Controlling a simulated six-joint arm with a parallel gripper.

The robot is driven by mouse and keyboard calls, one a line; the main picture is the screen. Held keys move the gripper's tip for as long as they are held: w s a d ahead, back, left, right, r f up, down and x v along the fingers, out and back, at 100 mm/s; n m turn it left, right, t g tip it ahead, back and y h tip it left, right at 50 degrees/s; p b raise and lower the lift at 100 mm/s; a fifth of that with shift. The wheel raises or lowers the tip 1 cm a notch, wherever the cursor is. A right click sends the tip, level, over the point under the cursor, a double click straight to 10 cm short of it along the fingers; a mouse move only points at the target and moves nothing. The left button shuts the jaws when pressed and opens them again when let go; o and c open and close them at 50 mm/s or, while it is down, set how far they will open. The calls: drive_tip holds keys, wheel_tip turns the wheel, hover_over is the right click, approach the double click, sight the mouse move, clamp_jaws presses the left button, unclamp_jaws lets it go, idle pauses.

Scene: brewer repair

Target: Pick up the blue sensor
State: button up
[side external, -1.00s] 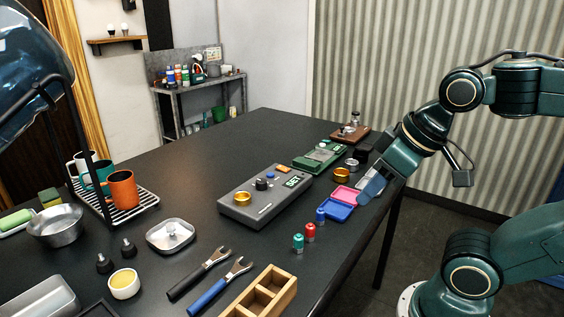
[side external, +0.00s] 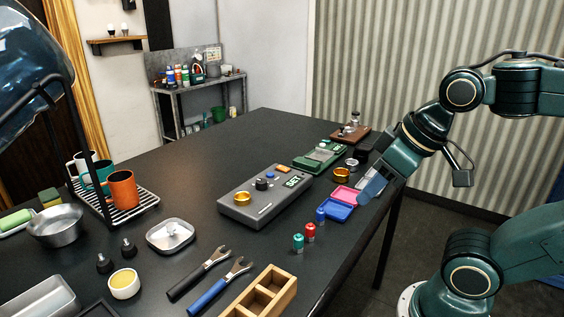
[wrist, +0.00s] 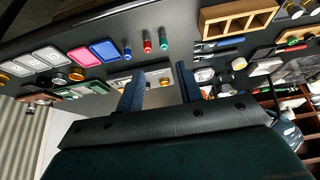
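The blue sensor (side external: 320,215), a small upright cylinder with a blue top, stands on the black table near its right edge. It also shows in the wrist view (wrist: 127,54), upper centre. A red sensor (side external: 310,230) and a green sensor (side external: 298,243) stand in a row beside it. My gripper (side external: 371,188) is above the table's right edge, up and to the right of the blue sensor and apart from it. In the wrist view my gripper (wrist: 160,82) has its two fingers spread with nothing held between them.
A blue tray (side external: 336,210) and a pink tray (side external: 345,194) lie just behind the blue sensor. A grey SET device (side external: 245,209) is to the left. A wooden divided box (side external: 262,297) and two wrenches (side external: 222,287) lie at the front. The table's middle back is clear.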

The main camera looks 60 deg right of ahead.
drive_tip(key=shift+o, duration=0.2)
drive_tip(key=shift+o, duration=1.1)
drive_tip(key=w+d+f+m+g, duration=0.2)
drive_tip(key=w+d+m, duration=0.3)
drive_tip(key=w+m, duration=0.2)
drive_tip(key=w+d+f+m+g, duration=0.1)
drive_tip(key=w+d+m+g, duration=0.2)
drive_tip(key=w+d+m, duration=0.3)
drive_tip(key=shift+w+d+f+m+g, duration=0.15)
drive_tip(key=shift+w+f+m+g, duration=0.2)
drive_tip(key=shift+w+m, duration=0.8)
drive_tip(key=shift+s, duration=0.2)
